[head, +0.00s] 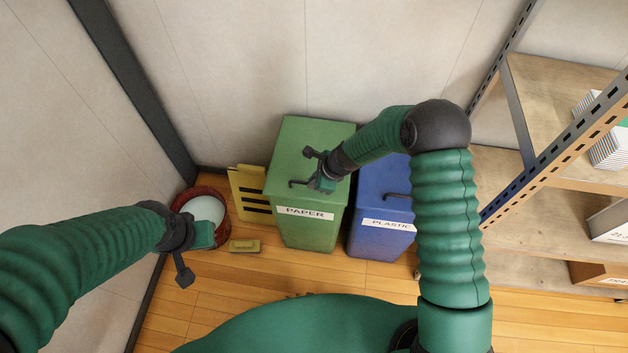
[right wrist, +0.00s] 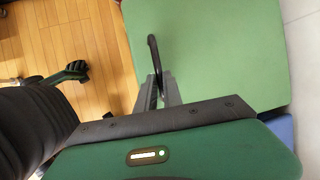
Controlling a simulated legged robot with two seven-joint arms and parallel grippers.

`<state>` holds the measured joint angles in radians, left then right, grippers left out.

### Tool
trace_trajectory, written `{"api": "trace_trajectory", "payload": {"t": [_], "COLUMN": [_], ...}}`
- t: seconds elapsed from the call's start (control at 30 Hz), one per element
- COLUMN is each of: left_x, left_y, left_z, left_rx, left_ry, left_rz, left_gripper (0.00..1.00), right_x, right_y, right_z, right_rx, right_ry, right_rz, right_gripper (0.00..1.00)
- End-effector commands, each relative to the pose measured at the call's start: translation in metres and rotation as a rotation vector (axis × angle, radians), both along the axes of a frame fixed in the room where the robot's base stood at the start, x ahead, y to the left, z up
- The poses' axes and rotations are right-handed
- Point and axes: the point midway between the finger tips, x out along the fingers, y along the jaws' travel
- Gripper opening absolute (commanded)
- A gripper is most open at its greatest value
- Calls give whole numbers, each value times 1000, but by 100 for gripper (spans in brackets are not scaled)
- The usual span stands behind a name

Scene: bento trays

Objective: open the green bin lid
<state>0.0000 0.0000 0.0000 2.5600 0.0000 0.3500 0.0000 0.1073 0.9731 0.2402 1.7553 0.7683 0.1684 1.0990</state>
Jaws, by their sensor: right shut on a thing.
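The green bin (head: 310,228) stands against the back wall with a white PAPER label on its front. Its green lid (head: 312,133) looks shut, lying flat on top. The lid also fills much of the right wrist view (right wrist: 215,50). My right gripper (head: 309,184) is over the front left part of the lid. It is shut on the dark curved lid handle (right wrist: 153,48), whose bar stands between the fingers in the right wrist view. My left gripper (head: 192,255) hangs at the left, apart from the green bin; its fingers are not clear enough to judge.
A blue bin (head: 375,238) labelled PLASTIC stands close on the right, partly behind my right arm. A yellow slotted panel (head: 246,184) and a round red container (head: 220,195) are on the left. A yellow object (head: 244,246) lies on the floor. Metal shelving (head: 560,120) stands at the right.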

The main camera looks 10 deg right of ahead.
Motion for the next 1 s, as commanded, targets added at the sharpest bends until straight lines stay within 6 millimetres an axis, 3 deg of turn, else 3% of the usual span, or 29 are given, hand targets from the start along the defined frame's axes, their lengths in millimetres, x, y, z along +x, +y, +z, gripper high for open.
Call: {"api": "trace_trajectory", "payload": {"t": [0.27, 0.7, 1.0], "left_x": [0, 0, 0], "left_y": [0, 0, 0], "left_z": [14, 98, 108], "left_rx": [0, 0, 0], "left_ry": [0, 0, 0], "left_rz": [0, 0, 0], "left_gripper": [0, 0, 0], "right_x": [3, 27, 61], "right_y": [-1, -9, -20], "right_z": [11, 74, 119], "right_rx": [4, 69, 74], "right_ry": [11, 217, 227], "right_rz": [0, 1, -2], "right_gripper": [0, 0, 0]}}
